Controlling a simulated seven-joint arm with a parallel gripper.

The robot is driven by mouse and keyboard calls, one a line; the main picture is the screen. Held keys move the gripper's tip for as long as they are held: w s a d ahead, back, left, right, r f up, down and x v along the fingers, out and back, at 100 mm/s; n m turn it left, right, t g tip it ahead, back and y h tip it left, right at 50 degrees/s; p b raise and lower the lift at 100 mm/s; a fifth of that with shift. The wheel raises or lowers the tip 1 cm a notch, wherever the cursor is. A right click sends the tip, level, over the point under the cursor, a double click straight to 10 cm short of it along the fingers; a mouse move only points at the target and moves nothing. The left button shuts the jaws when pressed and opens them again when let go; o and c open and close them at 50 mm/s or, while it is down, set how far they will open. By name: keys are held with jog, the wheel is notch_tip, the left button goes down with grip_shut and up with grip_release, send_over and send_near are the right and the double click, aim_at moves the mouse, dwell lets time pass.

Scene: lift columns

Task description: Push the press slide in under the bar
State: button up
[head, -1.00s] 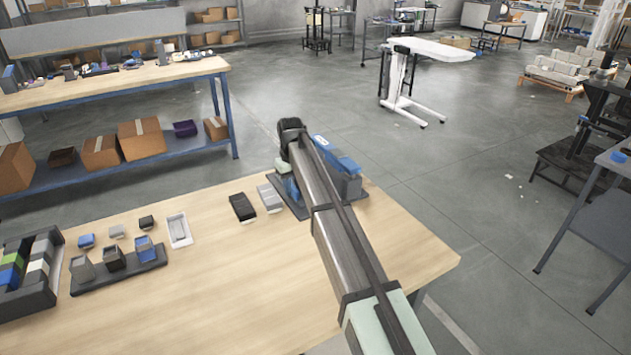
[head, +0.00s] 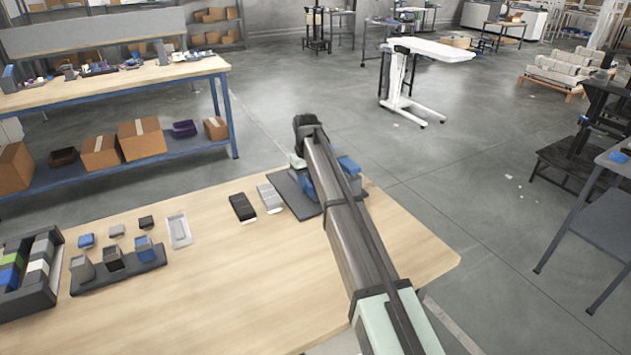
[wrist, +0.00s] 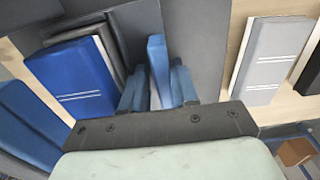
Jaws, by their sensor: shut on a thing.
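The press stands on a dark base plate (head: 290,193) at the far right of the workbench, partly hidden behind my arm. Some of its blue parts (head: 350,166) show right of my arm. In the wrist view my gripper (wrist: 158,92) has its two blue fingers shut on a narrow upright blue tab (wrist: 157,55), which looks like the press slide's handle. A blue block with two white stripes (wrist: 75,75) lies beside it to the left, by dark grey press parts. More blue press structure (wrist: 28,125) is at the left edge. I cannot make out how far the slide is under the bar.
A black block (head: 242,207) and a grey striped block (head: 269,197) lie left of the press. Further left are a pale tray (head: 179,231), a dark stand (head: 120,265) with small blocks, and a rack (head: 35,280). The bench's front middle is clear.

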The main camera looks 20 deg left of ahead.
jog(key=shift+w+d+f, duration=0.25)
jog(key=shift+w+d, duration=0.45)
jog(key=shift+d, duration=0.2)
jog(key=shift+w+d+f, duration=0.25)
jog(key=shift+w+d, duration=0.4)
jog(key=shift+d, duration=0.2)
jog(key=shift+w+d, duration=0.45)
jog(key=shift+w, duration=0.05)
jog(key=shift+r, duration=0.1)
jog(key=o, duration=0.5)
jog(key=shift+w, duration=0.1)
jog(key=shift+w+r, duration=0.1)
jog(key=shift+w+a+r, duration=0.15)
jog(key=shift+w+r, duration=0.05)
jog(key=shift+r, duration=0.6)
notch_tip(320, 180, up, 2)
jog(key=shift+w+r, duration=0.15)
jog(key=shift+s+r, duration=0.2)
jog(key=shift+r, duration=0.6)
jog(key=shift+s+r, duration=0.15)
jog(key=shift+r, duration=0.6)
jog(key=shift+a, duration=0.1)
